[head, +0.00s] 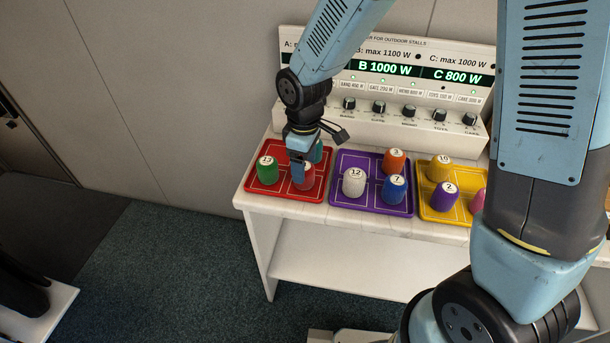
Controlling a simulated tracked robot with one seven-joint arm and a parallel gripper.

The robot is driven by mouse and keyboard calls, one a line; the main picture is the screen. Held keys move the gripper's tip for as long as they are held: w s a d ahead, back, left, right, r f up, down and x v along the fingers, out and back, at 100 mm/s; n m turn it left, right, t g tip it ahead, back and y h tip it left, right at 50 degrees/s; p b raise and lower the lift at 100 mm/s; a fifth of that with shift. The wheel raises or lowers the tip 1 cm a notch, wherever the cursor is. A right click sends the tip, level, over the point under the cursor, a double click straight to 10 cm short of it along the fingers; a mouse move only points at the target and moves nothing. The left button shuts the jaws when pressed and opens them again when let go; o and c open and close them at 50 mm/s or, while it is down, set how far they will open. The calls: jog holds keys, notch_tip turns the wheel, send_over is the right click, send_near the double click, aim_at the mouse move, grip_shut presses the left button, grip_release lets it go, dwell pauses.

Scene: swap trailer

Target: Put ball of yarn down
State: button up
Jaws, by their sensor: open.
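My gripper (301,170) is open and points down over the red tray (313,196) at the left end of the table. A teal piece (316,153) stands behind, partly hidden by my gripper.
A purple tray (371,202) holds white, orange and blue pieces. A yellow tray (436,214) holds several more, partly hidden by my arm. A panel with knobs and displays (420,100) stands behind. The table's front edge (330,218) is close to the trays.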

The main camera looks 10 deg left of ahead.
aim_at(309, 181)
jog(key=shift+w+f, duration=0.1)
jog(key=shift+f, duration=2.1)
jog(key=shift+c, duration=0.2)
jog(key=c, duration=0.9)
